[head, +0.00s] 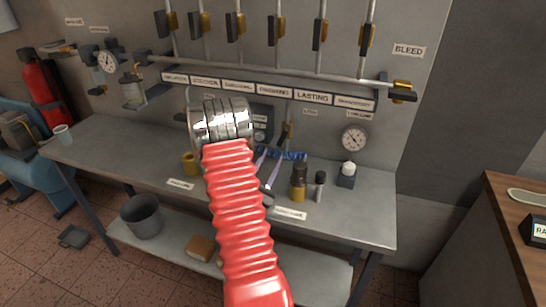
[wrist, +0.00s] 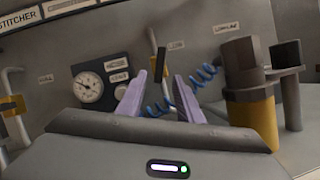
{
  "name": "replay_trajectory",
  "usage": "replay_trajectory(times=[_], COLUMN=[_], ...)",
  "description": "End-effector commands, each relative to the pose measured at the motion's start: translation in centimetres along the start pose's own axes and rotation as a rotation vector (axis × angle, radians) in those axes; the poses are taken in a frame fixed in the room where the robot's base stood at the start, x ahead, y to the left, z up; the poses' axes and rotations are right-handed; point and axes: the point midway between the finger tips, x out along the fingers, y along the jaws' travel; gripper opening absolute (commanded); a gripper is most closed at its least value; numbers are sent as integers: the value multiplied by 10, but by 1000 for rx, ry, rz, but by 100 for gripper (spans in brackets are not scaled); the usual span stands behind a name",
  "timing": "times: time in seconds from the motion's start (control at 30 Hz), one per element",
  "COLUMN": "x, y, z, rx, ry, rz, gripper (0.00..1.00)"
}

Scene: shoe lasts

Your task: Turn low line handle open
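A small dark upright lever handle (head: 287,130) with a brass-coloured part is on the back panel above the bench; its label is too small to read for sure. In the wrist view the dark handle (wrist: 160,65) stands upright beyond my fingertips, roughly midway between them. My gripper (wrist: 159,82) has its two lilac fingers apart with nothing between them. In the head view my gripper (head: 270,156) is partly hidden behind my red arm sleeve. Whether the fingers reach to either side of the handle cannot be told.
A blue coiled hose (wrist: 200,78) runs behind the fingers. A dark bottle with a yellow base (head: 298,182) and a slimmer one (head: 319,186) stand close right. Gauges (head: 355,139) (wrist: 88,88) sit on the panel. Several droppers with handles hang above the labelled rail (head: 270,88).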

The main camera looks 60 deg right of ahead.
Motion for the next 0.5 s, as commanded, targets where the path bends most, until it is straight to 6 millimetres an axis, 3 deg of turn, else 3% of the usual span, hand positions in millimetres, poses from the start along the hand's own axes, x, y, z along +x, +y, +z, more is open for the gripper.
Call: replay_trajectory(times=[0.33, 0.5], x=[1, 2], y=[1, 5], z=[4, 21], rx=[2, 11], ry=[-3, -18], rz=[-9, -60], gripper=[33, 33])
